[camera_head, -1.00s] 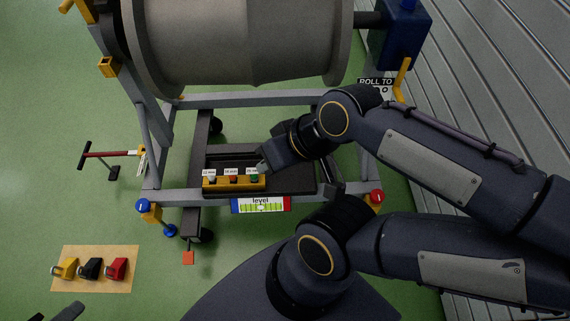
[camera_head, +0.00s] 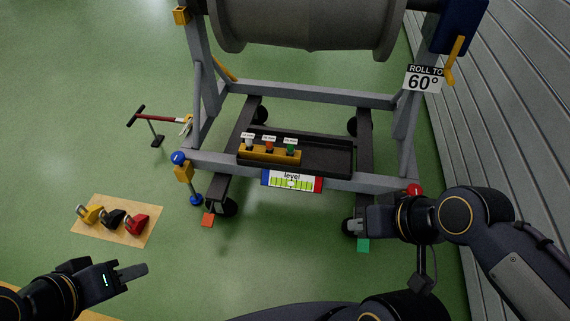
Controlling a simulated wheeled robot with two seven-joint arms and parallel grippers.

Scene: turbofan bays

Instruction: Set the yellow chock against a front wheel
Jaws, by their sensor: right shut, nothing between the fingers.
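The yellow chock (camera_head: 89,215) lies on a tan mat (camera_head: 135,236) on the floor at the left, beside a black chock (camera_head: 113,218) and a red chock (camera_head: 137,224). The stand's left front wheel (camera_head: 229,208) shows by an orange floor square (camera_head: 208,220). The right front wheel (camera_head: 348,227) is partly covered by my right gripper (camera_head: 359,221), which is shut and empty over that corner; I cannot tell whether they touch. My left gripper (camera_head: 145,270) is over the floor, below and right of the mat, apart from the chocks. Its finger gap is not clear.
The engine stand (camera_head: 345,182) fills the middle, with a dark tray (camera_head: 325,158) holding a yellow socket rack (camera_head: 262,154). A green square (camera_head: 363,246) lies by the right front wheel. A T-handled tool (camera_head: 152,127) stands at left. Floor between mat and stand is clear.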

